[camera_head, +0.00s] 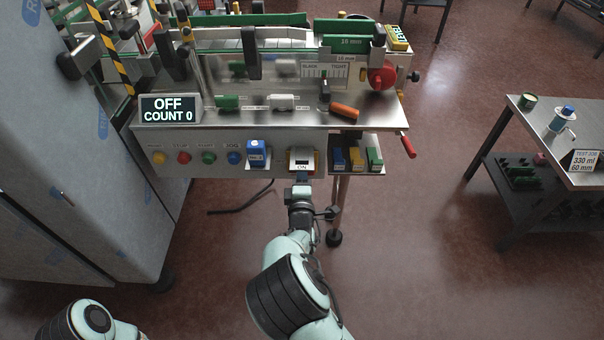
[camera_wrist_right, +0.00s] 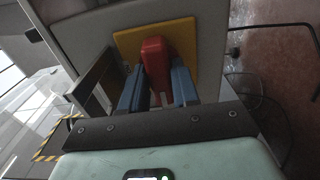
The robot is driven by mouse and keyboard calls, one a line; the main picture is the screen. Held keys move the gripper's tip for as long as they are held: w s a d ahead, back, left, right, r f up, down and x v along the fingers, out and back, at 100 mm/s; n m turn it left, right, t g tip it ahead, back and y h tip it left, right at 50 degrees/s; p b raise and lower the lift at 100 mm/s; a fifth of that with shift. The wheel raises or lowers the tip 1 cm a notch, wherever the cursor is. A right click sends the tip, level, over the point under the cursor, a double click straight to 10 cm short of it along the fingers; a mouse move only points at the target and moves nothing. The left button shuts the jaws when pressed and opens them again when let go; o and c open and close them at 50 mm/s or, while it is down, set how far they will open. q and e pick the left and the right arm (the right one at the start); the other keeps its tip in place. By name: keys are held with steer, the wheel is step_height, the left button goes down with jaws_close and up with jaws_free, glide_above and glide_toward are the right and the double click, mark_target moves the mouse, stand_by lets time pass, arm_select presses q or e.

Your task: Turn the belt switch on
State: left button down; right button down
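The belt switch shows in the right wrist view as a red lever (camera_wrist_right: 155,58) on a yellow plate (camera_wrist_right: 187,38). My right gripper (camera_wrist_right: 156,82) has its two blue fingers on either side of the red lever; I cannot tell whether they press on it. In the head view my right gripper (camera_head: 302,176) is at the front panel, just below the ON label (camera_head: 302,167), and hides most of the switch. The display (camera_head: 169,109) reads OFF, COUNT 0. My left gripper is out of view; only part of my left arm shows at the bottom left.
Yellow, red, green and blue buttons (camera_head: 208,157) line the panel left of the switch. A blue block (camera_head: 257,150) is close on the left, and a tray of coloured blocks (camera_head: 358,158) on the right. A red-handled lever (camera_head: 408,146) sticks out at the right end.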

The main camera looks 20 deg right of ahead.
steer(key=shift+m, duration=0.3)
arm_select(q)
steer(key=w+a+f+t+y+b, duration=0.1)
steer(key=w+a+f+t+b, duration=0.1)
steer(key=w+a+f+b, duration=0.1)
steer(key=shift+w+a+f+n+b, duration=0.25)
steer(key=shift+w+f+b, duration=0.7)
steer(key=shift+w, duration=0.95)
arm_select(e)
steer(key=shift+m, duration=8.8)
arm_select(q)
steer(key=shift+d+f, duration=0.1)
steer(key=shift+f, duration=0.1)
arm_select(e)
steer(key=c, duration=0.9)
jaws_free()
